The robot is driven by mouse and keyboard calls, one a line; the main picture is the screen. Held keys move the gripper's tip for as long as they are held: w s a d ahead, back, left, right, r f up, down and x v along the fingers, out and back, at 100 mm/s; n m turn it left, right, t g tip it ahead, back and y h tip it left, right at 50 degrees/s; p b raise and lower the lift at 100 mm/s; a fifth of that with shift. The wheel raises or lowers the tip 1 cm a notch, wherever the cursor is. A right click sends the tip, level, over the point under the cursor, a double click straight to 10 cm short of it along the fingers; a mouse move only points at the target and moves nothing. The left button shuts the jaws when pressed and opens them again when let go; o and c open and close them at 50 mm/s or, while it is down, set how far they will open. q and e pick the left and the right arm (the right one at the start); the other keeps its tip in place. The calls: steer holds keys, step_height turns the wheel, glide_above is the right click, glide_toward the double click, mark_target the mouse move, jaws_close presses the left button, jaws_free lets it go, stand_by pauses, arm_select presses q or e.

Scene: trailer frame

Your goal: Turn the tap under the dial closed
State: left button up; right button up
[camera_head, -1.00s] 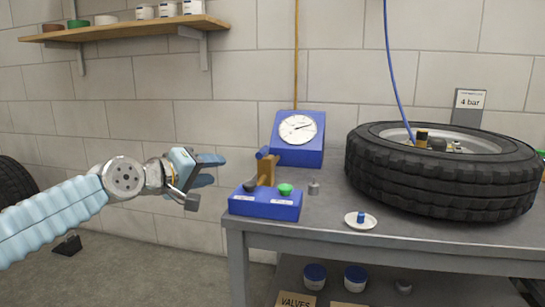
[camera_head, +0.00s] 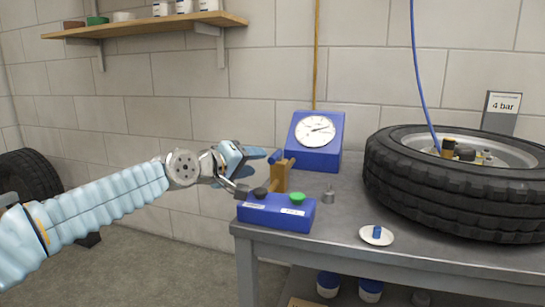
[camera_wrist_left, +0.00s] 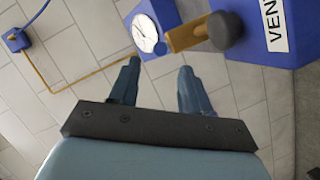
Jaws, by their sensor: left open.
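The dial (camera_head: 314,130) is a white round gauge on a blue box at the back of the bench, and its face also shows in the left wrist view (camera_wrist_left: 145,33). The tap (camera_head: 280,177) is brass with a blue lever and stands in front of the dial box. In the left wrist view the tap's brass body (camera_wrist_left: 186,37) lies just beyond the fingertips. My left gripper (camera_head: 254,153) is open and empty, just left of the tap's lever; whether they touch is unclear. Its two fingers (camera_wrist_left: 158,78) are apart. My right gripper is out of view.
A blue valve box (camera_head: 270,212) with a black button (camera_head: 260,193) and a green button (camera_head: 297,198) sits in front of the tap. A small metal weight (camera_head: 328,197), a white dish (camera_head: 377,235) and a large tyre (camera_head: 450,205) are to the right on the bench.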

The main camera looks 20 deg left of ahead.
mark_target(272, 160)
arm_select(q)
steer(key=shift+w+d+p, duration=0.3)
steer(key=shift+w, duration=0.35)
steer(key=shift+f+p+x, duration=0.2)
steer(key=shift+p+x, duration=0.45)
steer(key=shift+x, duration=2.95)
jaws_close()
